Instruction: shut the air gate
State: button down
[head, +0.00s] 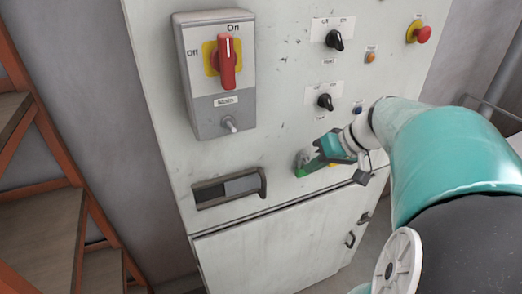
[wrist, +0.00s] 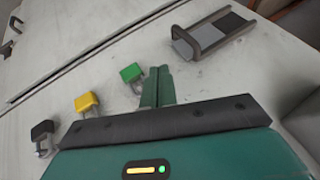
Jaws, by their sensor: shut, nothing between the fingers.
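No readable label marks the air gate. Low on the cabinet front is a framed slot (head: 229,187) with a light part and a dark part; it also shows at the upper right of the wrist view (wrist: 213,33). Near it is a green-capped lever (wrist: 131,73), beside a yellow-capped one (wrist: 87,102) and a black-capped one (wrist: 42,129). My gripper (wrist: 160,72) is shut and empty, its fingers close beside the green cap; I cannot tell whether they touch. In the head view, my gripper (head: 316,158) partly hides these levers.
A grey switch box (head: 213,75) with a red handle is at the upper left. Black knobs (head: 334,40) and a red push button (head: 419,32) are higher on the panel. A cabinet door (head: 270,245) is below. An orange-framed stair (head: 45,190) stands left.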

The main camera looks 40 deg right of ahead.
jog(key=w+a+f, duration=0.5)
jog(key=w+f, duration=0.1)
jog(key=f, duration=0.1)
jog(key=shift+w+a, duration=0.3)
jog(key=shift+w, duration=0.1)
jog(key=shift+a, duration=0.1)
